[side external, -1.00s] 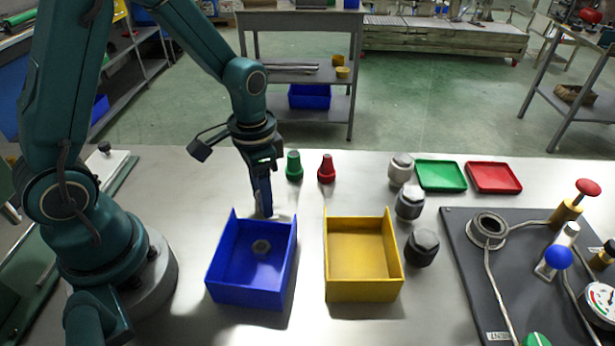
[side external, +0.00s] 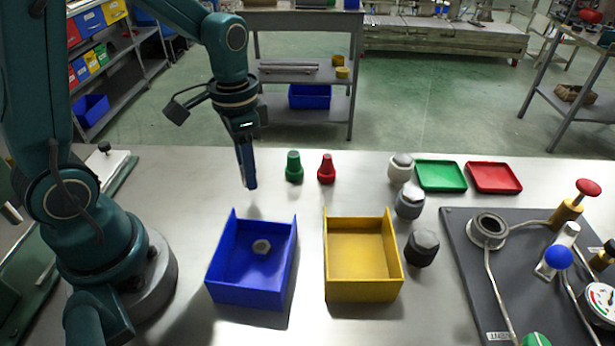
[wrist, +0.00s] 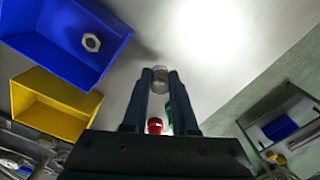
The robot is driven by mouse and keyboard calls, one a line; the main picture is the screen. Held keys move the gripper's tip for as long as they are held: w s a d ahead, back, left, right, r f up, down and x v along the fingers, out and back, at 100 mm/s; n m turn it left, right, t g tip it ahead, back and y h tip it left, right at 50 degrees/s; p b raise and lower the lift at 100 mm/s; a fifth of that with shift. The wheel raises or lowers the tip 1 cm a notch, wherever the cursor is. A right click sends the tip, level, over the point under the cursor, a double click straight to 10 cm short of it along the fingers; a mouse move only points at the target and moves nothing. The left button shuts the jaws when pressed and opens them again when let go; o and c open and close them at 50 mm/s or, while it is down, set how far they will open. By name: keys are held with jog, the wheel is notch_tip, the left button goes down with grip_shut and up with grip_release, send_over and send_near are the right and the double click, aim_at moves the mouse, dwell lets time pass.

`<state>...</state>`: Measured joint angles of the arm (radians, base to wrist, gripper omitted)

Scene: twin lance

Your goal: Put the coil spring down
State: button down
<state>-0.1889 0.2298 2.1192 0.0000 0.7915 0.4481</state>
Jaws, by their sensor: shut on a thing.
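My gripper (side external: 250,186) is above the bare metal table, behind the blue bin and left of the green cone-shaped piece. In the wrist view its two fingers (wrist: 160,76) are closed on a small greyish cylindrical thing, the coil spring (wrist: 160,79), held at the fingertips. Its coils are too small to make out. In the side view the spring is hidden by the fingers. The spring looks clear of the table.
A blue bin (side external: 222,268) holds a hex nut (side external: 261,247); an empty yellow bin (side external: 365,292) stands beside it. Green (side external: 294,168) and red (side external: 326,170) pieces stand behind. Bolts, two trays and a dark fixture board (side external: 465,255) are right. The table behind the blue bin is clear.

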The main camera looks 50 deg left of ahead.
jog(key=s+a+r, duration=0.4)
jog(key=a+r, duration=0.1)
jog(key=a, duration=0.3)
jog(key=m, duration=1)
send_over(255, 281)
notch_tip(255, 281, down, 6)
jog(key=shift+r, duration=0.15)
jog(key=shift+f, duration=2)
jog(key=shift+f, duration=0.2)
jog(key=c, duration=1)
grip_release()
jog(key=shift+r, duration=0.15)
